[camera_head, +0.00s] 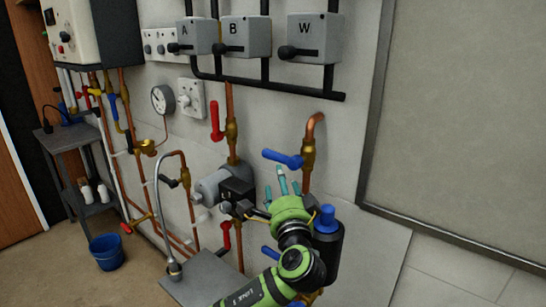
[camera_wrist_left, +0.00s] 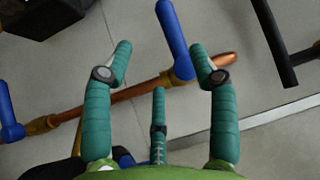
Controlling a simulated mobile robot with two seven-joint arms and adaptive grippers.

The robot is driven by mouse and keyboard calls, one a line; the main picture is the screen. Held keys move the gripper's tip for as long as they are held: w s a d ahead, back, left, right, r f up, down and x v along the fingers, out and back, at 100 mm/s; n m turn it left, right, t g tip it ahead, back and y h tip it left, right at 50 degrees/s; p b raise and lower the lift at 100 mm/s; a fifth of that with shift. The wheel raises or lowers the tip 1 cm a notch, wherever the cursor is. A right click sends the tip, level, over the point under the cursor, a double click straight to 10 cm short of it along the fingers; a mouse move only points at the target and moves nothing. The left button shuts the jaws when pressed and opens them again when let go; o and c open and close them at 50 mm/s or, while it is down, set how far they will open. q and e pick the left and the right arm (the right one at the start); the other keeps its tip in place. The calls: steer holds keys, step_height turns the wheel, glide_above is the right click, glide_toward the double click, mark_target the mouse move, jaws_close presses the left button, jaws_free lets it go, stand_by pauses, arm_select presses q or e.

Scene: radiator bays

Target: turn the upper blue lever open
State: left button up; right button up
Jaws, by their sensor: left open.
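The upper blue lever (camera_head: 282,158) sits on a brass valve (camera_head: 308,155) on the right copper pipe. It points left, across the upright pipe. My left gripper (camera_head: 282,182) has a green palm and teal fingers and is just below the lever in the head view. In the left wrist view the lever (camera_wrist_left: 173,38) lies ahead, between the two outer fingers of the gripper (camera_wrist_left: 160,62). The fingers are spread and hold nothing; I cannot tell whether any touches the lever. My right gripper is in neither view.
A lower blue lever (camera_head: 270,253) is partly behind my arm; a blue lever also shows at the left wrist view's edge (camera_wrist_left: 10,118). A black cylinder with a blue cap (camera_head: 328,240) stands close right. A pump (camera_head: 225,186) and red lever (camera_head: 216,120) are left.

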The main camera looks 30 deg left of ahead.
mark_target(277, 161)
arm_select(q)
steer(key=w+a+r+p, duration=0.1)
steer(key=w+a+r, duration=0.1)
steer(key=shift+w+a+r+p, duration=0.25)
steer(key=shift+w+a+p, duration=0.05)
steer(key=shift+w+p, duration=0.1)
steer(key=x, duration=0.3)
steer(key=shift+w+a+f+p, duration=0.25)
steer(key=shift+w+f+p, duration=0.05)
steer(key=shift+p, duration=0.05)
steer(key=shift+x, duration=0.9)
steer(key=shift+w+f, duration=0.1)
steer(key=shift+f, duration=0.05)
steer(key=shift+c, duration=1.2)
steer(key=c, duration=0.7)
jaws_close()
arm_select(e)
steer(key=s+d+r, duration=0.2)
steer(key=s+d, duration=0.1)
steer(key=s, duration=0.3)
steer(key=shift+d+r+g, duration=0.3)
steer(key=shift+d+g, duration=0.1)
